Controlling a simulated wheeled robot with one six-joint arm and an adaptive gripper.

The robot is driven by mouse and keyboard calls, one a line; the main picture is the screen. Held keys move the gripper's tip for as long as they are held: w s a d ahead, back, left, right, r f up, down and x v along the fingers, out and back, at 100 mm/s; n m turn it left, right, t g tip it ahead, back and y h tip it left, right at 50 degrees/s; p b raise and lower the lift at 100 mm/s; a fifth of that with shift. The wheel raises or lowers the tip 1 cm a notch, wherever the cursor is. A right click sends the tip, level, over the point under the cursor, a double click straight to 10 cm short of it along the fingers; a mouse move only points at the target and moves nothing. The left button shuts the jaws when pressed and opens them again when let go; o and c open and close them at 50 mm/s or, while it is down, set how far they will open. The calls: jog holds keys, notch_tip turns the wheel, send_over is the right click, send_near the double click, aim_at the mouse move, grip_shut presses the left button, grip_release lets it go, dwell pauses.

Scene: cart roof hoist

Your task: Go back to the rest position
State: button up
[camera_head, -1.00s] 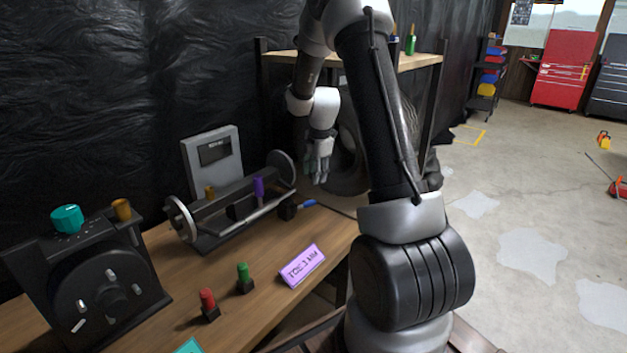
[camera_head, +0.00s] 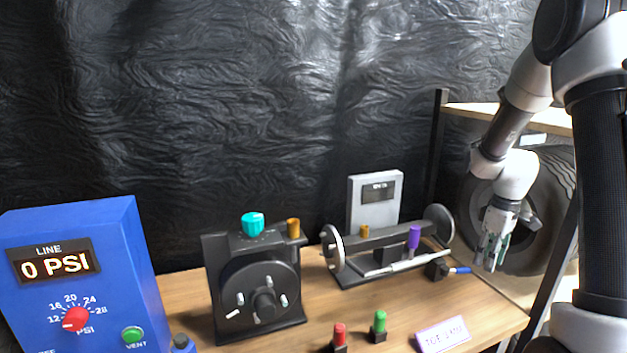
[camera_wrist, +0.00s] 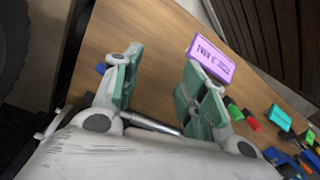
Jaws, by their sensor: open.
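My gripper (camera_head: 492,240) hangs from my arm at the right in the head view, fingers pointing down, above the right end of the wooden bench (camera_head: 400,318). In the wrist view my gripper (camera_wrist: 160,88) has its two green-padded fingers spread apart. Only bare bench top shows between them. A lilac sign (camera_wrist: 211,58) lies beyond the right finger, its lettering hard to read. The sign (camera_head: 443,334) also shows at the front edge of the bench in the head view.
The bench carries a blue pressure box (camera_head: 80,265), a black dial unit (camera_head: 262,290), a bar rig with discs (camera_head: 385,250), a grey display box (camera_head: 374,200), a red peg (camera_head: 339,335) and a green peg (camera_head: 379,324). A tyre (camera_head: 525,215) stands right of the bench, behind my gripper.

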jog(key=s+a+r+m+t, duration=0.2)
jog(key=s+a+r+m, duration=0.1)
jog(key=s+r, duration=0.7)
jog(key=s+a+r+m+t, duration=0.2)
jog(key=s+a+r+m, duration=0.2)
jog(key=s+r, duration=0.6)
jog(key=shift+s+a+t+h, duration=0.3)
jog(key=shift+s+a, duration=0.95)
jog(key=shift+s, duration=0.75)
jog(key=shift+r, duration=0.1)
